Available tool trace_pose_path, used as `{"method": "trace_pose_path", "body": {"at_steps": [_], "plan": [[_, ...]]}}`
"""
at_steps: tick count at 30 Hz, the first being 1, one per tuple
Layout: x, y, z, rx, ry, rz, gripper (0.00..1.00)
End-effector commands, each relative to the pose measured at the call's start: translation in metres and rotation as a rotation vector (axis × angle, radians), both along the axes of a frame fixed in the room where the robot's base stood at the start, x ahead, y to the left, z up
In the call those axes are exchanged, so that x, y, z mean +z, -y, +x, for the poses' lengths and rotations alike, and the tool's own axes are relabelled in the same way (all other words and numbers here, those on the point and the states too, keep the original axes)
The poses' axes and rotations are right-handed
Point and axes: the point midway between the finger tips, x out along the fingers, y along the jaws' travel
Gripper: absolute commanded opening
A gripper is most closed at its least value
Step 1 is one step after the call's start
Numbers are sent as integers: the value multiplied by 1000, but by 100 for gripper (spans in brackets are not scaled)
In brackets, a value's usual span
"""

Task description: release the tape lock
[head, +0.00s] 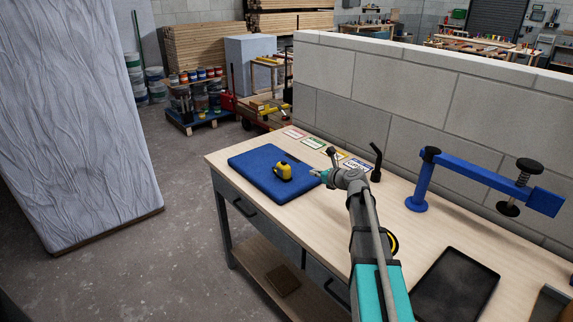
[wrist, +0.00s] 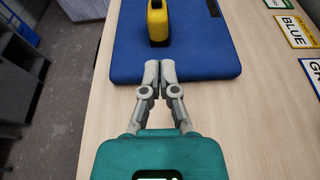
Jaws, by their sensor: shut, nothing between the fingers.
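A yellow tape measure (head: 284,171) with a dark part on its top stands on a blue mat (head: 252,183) on the workbench. The tape measure also shows at the top of the wrist view (wrist: 160,22), above the mat (wrist: 215,62) there. My gripper (head: 316,173) is to the right of the tape measure and apart from it. In the wrist view my gripper (wrist: 160,68) is shut and empty, its fingertips together over the mat's near edge. The state of the tape lock is too small to tell.
Coloured label cards (head: 314,142) lie along the bench's back, by a low block wall (head: 400,100). A blue clamp (head: 480,171) and a black tray (head: 455,286) are at the right. Bare wood (head: 290,225) lies in front of the mat.

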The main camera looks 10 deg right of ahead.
Motion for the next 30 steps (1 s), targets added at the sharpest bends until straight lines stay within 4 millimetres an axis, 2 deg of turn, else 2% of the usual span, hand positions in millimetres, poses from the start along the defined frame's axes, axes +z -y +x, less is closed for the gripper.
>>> {"method": "trace_pose_path", "body": {"at_steps": [14,20,30], "plan": [[-3,-10,8,11,0,-2,0],[-10,-20,25,11,0,-3,0],[-26,-45,68,14,1,-3,0]]}}
